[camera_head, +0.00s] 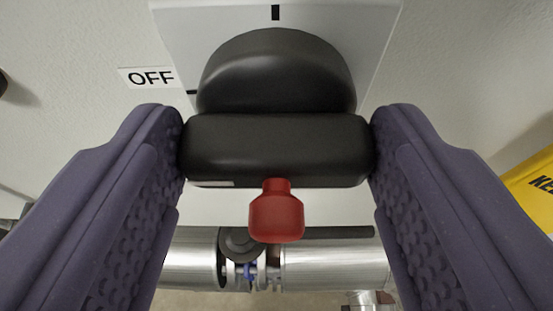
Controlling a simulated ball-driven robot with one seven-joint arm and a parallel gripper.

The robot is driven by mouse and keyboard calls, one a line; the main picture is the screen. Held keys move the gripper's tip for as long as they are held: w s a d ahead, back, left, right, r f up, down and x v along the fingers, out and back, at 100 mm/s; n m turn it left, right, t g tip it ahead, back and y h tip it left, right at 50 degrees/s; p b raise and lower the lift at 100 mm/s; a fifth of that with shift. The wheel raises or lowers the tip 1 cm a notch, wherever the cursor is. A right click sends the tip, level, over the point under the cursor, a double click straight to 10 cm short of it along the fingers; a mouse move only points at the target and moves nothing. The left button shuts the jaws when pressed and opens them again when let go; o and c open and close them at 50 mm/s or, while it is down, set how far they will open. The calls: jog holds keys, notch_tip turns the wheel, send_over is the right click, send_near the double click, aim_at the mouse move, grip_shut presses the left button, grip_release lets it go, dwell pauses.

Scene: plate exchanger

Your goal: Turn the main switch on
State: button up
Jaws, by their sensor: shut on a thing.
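The main switch is a black rotary knob (277,80) with a wide black handle bar (270,150) on a white plate (190,30). The bar lies level across the picture. A black mark (275,12) is at the top of the plate and another is at its left, beside an "OFF" label (151,77). A red tab (276,212) sticks out below the bar. My gripper (277,148) has its two purple fingers at the bar's left and right ends, shut on it. Part of the knob's base is hidden behind the bar.
A silver pipe (335,262) with a dark clamp (245,258) runs level below the switch. A yellow sign (535,190) is at the right edge. The pale wall (470,60) around the plate is mostly bare.

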jog(key=shift+b, duration=0.3)
jog(key=m+b, duration=0.1)
jog(key=m+y+b, duration=0.2)
jog(key=shift+d+f, duration=0.25)
jog(key=m+y+b, duration=0.2)
jog(key=m+b, duration=0.1)
jog(key=shift+d, duration=0.2)
jog(key=m, duration=0.1)
jog(key=m+t+y+b, duration=0.1)
jog(key=m+y+b, duration=0.1)
jog(key=shift+d+f+m, duration=0.15)
jog(key=shift+f+m, duration=0.1)
jog(key=shift+m, duration=0.05)
jog(key=shift+f+m+t+y+b, duration=0.1)
jog(key=shift+m+t+y+b, duration=0.15)
jog(key=shift+m+t+b, duration=0.5)
jog(key=shift+f+m+t+y+b, duration=0.15)
jog(key=shift+m+y+b, duration=0.1)
jog(key=shift+m, duration=0.9)
jog(key=shift+r, duration=0.1)
jog(key=o, duration=1.1)
jog(key=shift+c, duration=0.2)
